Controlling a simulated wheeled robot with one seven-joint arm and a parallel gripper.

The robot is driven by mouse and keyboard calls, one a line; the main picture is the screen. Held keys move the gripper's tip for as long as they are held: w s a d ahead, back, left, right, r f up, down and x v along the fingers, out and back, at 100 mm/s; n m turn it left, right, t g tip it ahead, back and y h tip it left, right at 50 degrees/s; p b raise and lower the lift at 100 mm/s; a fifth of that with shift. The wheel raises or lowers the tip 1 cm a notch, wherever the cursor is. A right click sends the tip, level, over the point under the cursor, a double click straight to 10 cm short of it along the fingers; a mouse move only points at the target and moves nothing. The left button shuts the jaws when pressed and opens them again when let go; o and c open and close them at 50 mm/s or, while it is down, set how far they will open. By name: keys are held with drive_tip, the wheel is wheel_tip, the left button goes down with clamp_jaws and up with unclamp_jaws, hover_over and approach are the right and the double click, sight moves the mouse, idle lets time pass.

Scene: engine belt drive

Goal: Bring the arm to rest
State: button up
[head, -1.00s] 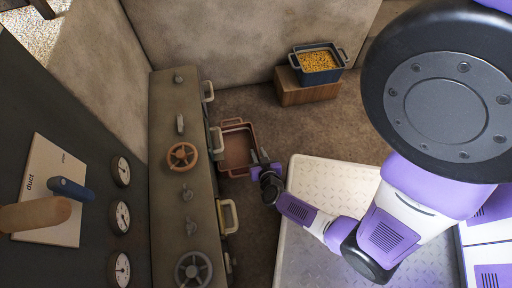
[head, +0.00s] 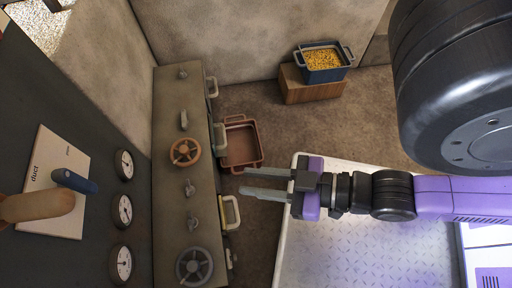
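My gripper (head: 266,183) is at the centre of the head view, pointing left, above the left edge of my metal-topped base. Its two grey fingers are parallel with a gap between them and nothing shows in the gap. My arm reaches it from the right, with a purple link level in the picture and a large black joint close to the camera at the upper right. The fingertips end a little right of the yellow-white handle on the cabinet, apart from it as far as I can tell.
A cabinet (head: 170,215) with handwheels and handles stands at the left. An empty brown tray (head: 257,143) lies beside it. A blue pot (head: 327,77) of yellow pieces sits on a wooden block (head: 313,94) at the back. A panel with gauges (head: 124,165) and a duct plate (head: 70,216) is far left.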

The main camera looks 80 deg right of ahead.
drive_tip(key=shift+r, duration=0.2)
wheel_tip(320, 180, up, 37)
drive_tip(key=p, duration=3.7)
